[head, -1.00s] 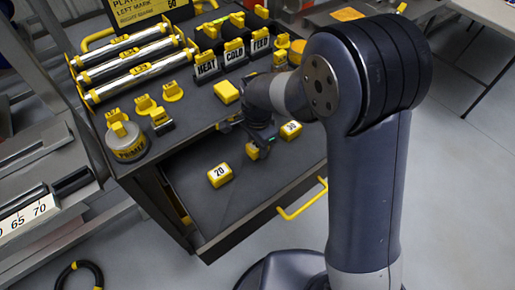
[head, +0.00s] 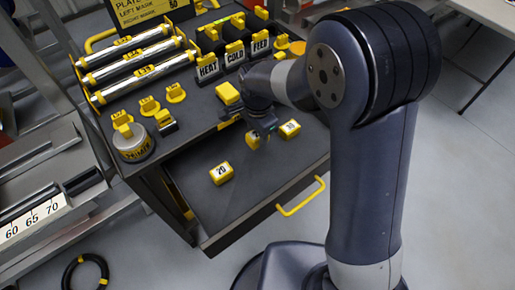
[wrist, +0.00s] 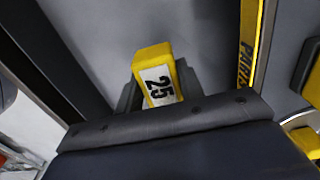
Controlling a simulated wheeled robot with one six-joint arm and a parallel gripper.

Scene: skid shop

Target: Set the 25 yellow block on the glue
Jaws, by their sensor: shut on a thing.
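The yellow block with a white 25 label (wrist: 157,85) is between the jaws of my gripper (head: 259,133), which is shut on it. In the head view the block (head: 252,140) shows partly below the jaws, above the open drawer and near the cart's front edge. No thing with a readable glue label shows, so I cannot tell which thing is the glue.
The open drawer (head: 225,210) holds a yellow 20 block (head: 221,174) and another yellow block (head: 290,128). A yellow block (head: 228,93) lies on the cart top near my wrist. HEAT (head: 208,69), COLD (head: 235,55) and FEED (head: 260,45) holders stand behind. A round tin (head: 133,143) stands front left.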

